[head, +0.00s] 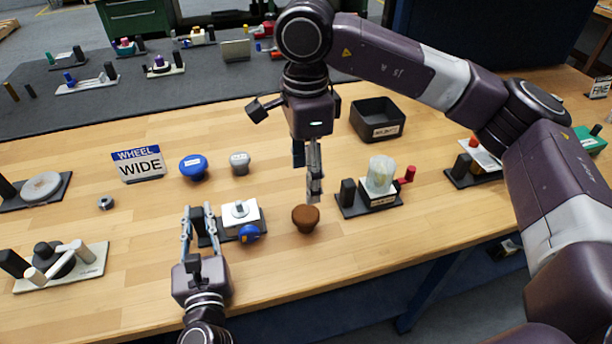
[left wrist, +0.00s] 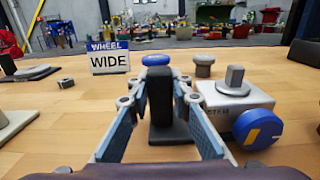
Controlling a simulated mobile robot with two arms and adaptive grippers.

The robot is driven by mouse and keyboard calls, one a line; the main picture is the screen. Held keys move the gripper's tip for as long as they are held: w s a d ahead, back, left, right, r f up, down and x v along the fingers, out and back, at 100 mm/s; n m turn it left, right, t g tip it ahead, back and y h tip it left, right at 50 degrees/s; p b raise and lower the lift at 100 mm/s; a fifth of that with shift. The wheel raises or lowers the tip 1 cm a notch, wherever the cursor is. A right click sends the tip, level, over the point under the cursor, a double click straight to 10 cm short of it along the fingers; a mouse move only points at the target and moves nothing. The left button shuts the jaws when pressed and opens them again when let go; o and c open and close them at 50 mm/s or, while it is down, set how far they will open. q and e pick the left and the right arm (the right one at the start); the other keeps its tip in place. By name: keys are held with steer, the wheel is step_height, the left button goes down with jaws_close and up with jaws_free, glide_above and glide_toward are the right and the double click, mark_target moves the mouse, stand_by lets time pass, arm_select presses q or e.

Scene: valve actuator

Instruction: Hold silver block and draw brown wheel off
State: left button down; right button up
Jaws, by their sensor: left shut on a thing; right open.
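The silver block (head: 240,214) stands on a dark base with a blue knob (head: 249,233) on its front. The wrist view also shows the block (left wrist: 234,100) and the blue knob (left wrist: 258,128), right of my fingers. My left gripper (head: 198,213) is shut on the black upright post (left wrist: 160,95) beside the block, not on the block itself. The brown wheel (head: 305,217) rests on the table, apart from and right of the block. My right gripper (head: 314,190) points down just above the brown wheel, open; its fingers look edge-on in the head view.
A blue knob (head: 194,167), a grey knob (head: 240,162) and a "WHEEL WIDE" sign (head: 138,164) stand behind. A fixture with a translucent cylinder (head: 380,175) stands right of the brown wheel. A black bin (head: 377,119) is farther back. The table front is clear.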

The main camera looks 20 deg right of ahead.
arm_select(q)
steer(key=shift+f, duration=0.3)
steer(key=c, duration=1.7)
jaws_free()
steer(key=shift+w+r, duration=0.1)
